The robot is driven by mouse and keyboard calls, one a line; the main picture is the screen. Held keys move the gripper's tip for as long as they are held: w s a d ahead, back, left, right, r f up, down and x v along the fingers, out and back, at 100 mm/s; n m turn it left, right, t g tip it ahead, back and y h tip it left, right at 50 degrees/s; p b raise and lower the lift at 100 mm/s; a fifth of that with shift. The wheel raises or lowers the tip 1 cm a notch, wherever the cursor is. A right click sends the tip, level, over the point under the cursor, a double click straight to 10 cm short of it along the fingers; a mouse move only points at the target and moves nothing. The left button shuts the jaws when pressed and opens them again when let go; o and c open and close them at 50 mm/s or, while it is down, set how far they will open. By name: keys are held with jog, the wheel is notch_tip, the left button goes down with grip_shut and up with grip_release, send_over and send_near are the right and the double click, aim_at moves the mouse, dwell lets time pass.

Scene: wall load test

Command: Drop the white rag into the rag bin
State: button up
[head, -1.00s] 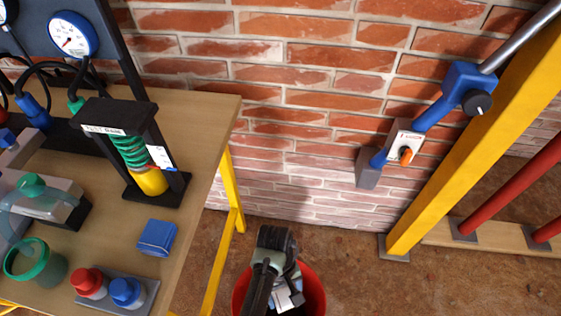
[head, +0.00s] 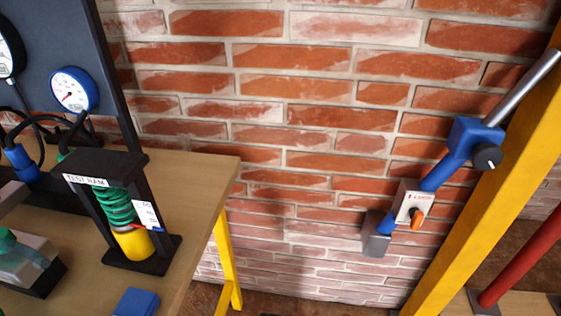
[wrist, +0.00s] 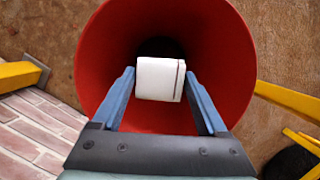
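The white rag (wrist: 160,79) is a folded white bundle with a thin dark red line near its right edge. In the wrist view my gripper (wrist: 160,82) has its two blue fingers on either side of the rag, their tips against its sides. The red rag bin (wrist: 228,60) is right below, and the rag shows over its open mouth. The bin's inside is dark and its bottom cannot be made out. The head view shows neither the rag nor the bin.
A wooden bench (head: 205,190) with a test ram (head: 125,215) and gauge (head: 73,90) stands at left in the head view. A blue wall-mounted lever (head: 435,175) and yellow post (head: 480,190) are at right, before the brick wall (head: 300,120).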

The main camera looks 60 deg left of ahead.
jog(key=o, duration=0.4)
jog(key=shift+c, duration=0.2)
jog(key=p+v, duration=0.5)
jog(key=v, duration=0.8)
jog(key=shift+d, duration=0.1)
